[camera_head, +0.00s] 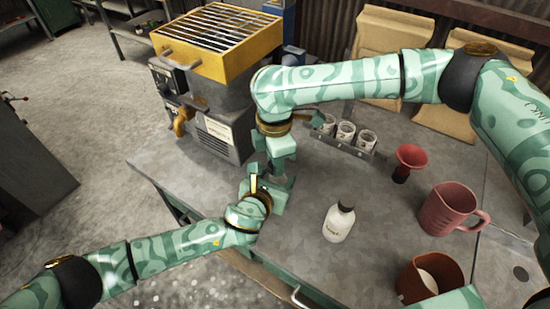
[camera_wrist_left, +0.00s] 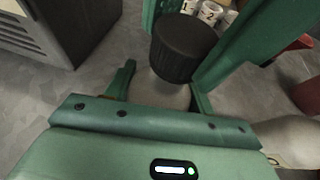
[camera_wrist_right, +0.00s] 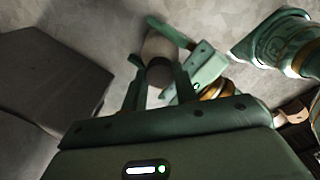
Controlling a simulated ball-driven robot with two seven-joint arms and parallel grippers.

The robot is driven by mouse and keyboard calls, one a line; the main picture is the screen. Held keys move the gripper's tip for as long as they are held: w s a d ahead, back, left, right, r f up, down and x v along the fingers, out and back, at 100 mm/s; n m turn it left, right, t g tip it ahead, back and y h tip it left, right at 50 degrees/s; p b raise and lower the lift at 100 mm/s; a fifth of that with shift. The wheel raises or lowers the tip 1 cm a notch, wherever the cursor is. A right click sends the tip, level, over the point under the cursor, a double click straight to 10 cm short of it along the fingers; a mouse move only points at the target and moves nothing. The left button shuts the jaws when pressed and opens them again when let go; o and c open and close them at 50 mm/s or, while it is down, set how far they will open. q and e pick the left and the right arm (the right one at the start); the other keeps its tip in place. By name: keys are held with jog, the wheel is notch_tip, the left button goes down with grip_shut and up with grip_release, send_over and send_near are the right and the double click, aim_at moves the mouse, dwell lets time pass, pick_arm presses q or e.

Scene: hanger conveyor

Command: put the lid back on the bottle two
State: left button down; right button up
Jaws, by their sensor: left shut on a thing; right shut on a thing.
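A pale bottle (camera_wrist_left: 160,92) stands between the fingers of my left gripper (camera_wrist_left: 162,95), which is shut on it. A ribbed black lid (camera_wrist_left: 185,47) sits right over the bottle's top, with no clear gap in the left wrist view. My right gripper (camera_head: 281,163) is shut on the lid from above. In the right wrist view the dark lid (camera_wrist_right: 158,72) is between its fingertips, with the pale bottle (camera_wrist_right: 160,44) beyond. In the head view the grippers mostly hide bottle and lid. Whether the lid is fully seated I cannot tell.
Another white bottle with a black cap (camera_head: 338,222) stands on the table right of my grippers. A red jug (camera_head: 450,208), a brown pot (camera_head: 432,272), a red funnel (camera_head: 408,162) and a rack of small cans (camera_head: 345,140) stand around. A yellow-topped machine (camera_head: 215,70) is behind left.

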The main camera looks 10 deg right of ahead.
jog(key=shift+m, duration=0.3)
jog(key=o, duration=1.1)
jog(key=shift+r, duration=2.25)
jog(key=shift+c, duration=0.4)
notch_tip(320, 180, up, 4)
jog(key=n, duration=0.3)
jog(key=shift+f+n, duration=0.2)
jog(key=shift+n, duration=0.2)
